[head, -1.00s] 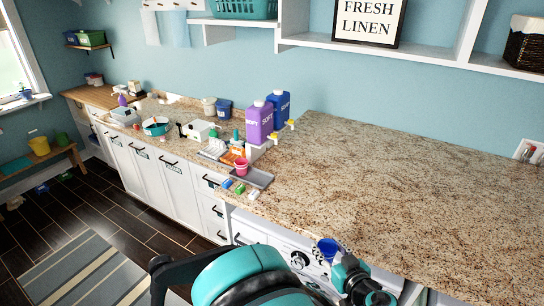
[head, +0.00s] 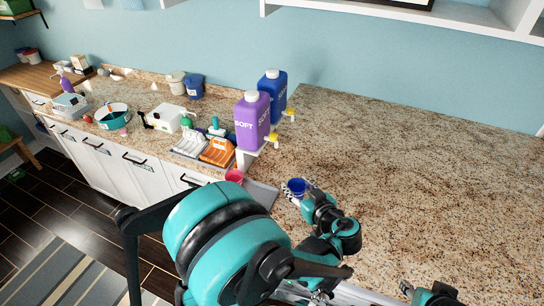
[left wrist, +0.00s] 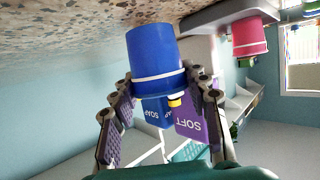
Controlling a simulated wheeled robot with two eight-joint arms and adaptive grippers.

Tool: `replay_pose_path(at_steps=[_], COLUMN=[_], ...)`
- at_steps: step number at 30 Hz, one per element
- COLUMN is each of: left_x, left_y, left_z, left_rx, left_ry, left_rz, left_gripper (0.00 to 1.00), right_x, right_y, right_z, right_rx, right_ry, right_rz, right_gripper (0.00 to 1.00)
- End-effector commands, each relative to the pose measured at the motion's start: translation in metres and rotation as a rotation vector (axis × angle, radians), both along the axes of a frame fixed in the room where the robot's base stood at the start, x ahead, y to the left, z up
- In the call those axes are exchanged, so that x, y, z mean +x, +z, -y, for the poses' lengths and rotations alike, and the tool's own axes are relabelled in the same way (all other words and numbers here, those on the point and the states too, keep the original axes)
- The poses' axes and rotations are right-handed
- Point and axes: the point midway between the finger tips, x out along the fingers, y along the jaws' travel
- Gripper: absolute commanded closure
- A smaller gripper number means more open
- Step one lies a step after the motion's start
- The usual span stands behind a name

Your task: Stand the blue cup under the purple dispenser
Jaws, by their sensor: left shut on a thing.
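The blue cup (head: 297,187) is in my left gripper (head: 299,194), over the counter to the right of the grey tray. In the left wrist view, which looks upside down, the cup (left wrist: 156,55) with its white stripe sits between the two fingers, which are shut on it. Whether its base touches the counter is unclear. The purple dispenser (head: 252,122), marked SOFT, stands on a white stand behind and left of the cup, with a yellow-tipped tap (head: 273,141) on its right. It also shows in the left wrist view (left wrist: 190,125).
A blue dispenser (head: 273,88) stands behind the purple one. A pink cup (head: 235,176) stands at the grey tray (head: 262,194), partly behind my arm. An orange rack (head: 217,151) is left of the dispensers. The counter (head: 400,160) to the right is clear.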

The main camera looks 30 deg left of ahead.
Motion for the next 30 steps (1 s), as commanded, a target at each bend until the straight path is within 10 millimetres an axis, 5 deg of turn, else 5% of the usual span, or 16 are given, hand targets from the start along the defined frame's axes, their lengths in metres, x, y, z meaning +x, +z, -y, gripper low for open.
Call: replay_pose_path(at_steps=[12,26,30], left_x=[0.07,0.105,0.104], left_y=[0.0,0.0,-0.016], left_z=[-0.081,-0.121,-0.118], left_rx=[0.0,0.0,0.0], left_ry=[0.004,0.004,0.0], left_rz=[0.0,0.001,0.0], left_gripper=[0.77,0.77,0.77], right_x=[0.0,0.0,0.0], right_y=[0.002,0.002,-0.001], right_z=[0.0,0.0,0.0], right_rx=[0.0,0.0,0.0], right_ry=[0.0,0.0,0.0], right_rz=[0.0,0.0,0.0], right_gripper=[0.6,0.6,0.6])
